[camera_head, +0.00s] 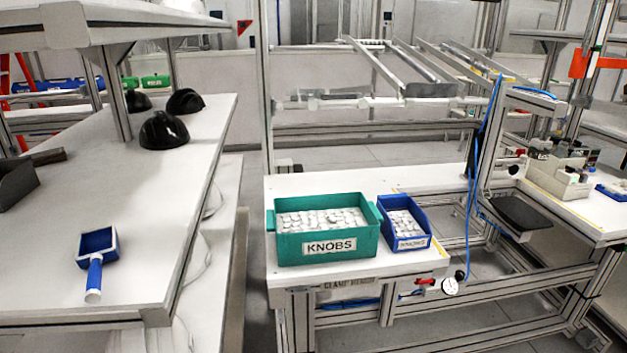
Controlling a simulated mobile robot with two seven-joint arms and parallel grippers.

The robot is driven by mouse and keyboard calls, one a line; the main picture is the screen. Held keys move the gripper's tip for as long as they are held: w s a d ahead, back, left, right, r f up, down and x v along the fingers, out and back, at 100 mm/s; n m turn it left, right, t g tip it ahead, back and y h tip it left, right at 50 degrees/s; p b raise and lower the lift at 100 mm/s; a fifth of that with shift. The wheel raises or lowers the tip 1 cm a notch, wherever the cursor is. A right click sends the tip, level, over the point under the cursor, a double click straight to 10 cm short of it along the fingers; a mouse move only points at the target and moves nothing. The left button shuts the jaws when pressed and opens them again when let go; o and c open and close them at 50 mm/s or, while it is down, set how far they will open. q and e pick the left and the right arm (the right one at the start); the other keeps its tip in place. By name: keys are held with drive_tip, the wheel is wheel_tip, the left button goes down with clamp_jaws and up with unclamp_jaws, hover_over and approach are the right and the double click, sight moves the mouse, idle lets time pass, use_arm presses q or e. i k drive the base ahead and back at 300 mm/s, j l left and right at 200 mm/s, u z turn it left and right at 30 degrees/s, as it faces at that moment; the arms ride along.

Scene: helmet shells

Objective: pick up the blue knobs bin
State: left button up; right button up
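The blue knobs bin (413,243) stands upright on the white table at the centre right. It is a small open-topped bin with a white label on its front and pale knobs inside. A larger green bin (290,250) labelled KNOBS, also filled with pale knobs, stands just left of it. Neither of my grippers shows in the head view.
The white table (350,180) is clear behind the bins. The left bench (150,215) carries black helmet shells (163,131) and a blue-handled scoop-like tool (96,250). A blue hose (470,215) hangs by a metal post right of the bins. A gap separates bench and table.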

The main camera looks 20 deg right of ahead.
sight(405, 226)
drive_tip(key=u, duration=1.1)
drive_tip(key=z, duration=2.15)
